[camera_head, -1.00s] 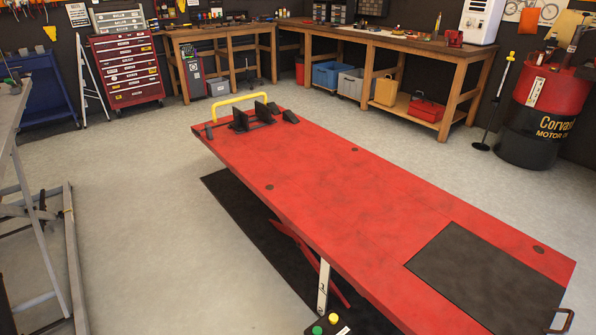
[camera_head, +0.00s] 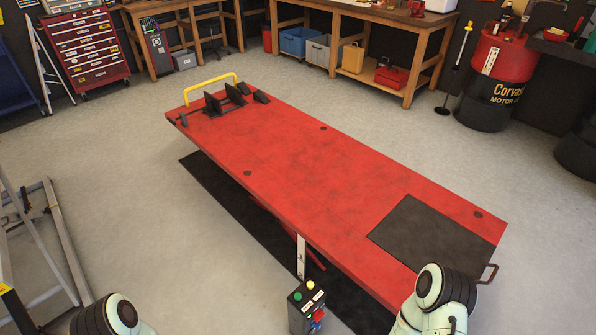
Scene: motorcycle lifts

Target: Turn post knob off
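The control post stands at the near side of the red lift. Its dark control box (camera_head: 306,300) is low in the middle of the view. A green button (camera_head: 310,285) and a yellow button (camera_head: 297,296) show on its top. A small red knob (camera_head: 318,315) with a blue part beside it sits on the box's right face. It is too small to tell how the knob is turned. Neither gripper is in view; only pale links of my own arms show at the bottom left and bottom right, apart from the box.
The red lift table (camera_head: 300,150) stretches from upper left to lower right, with a black plate (camera_head: 425,235) and a side handle (camera_head: 488,273). A grey metal frame (camera_head: 55,245) stands at the left. Grey floor (camera_head: 130,215) between them is clear. A red-and-black barrel (camera_head: 495,85) stands at the right.

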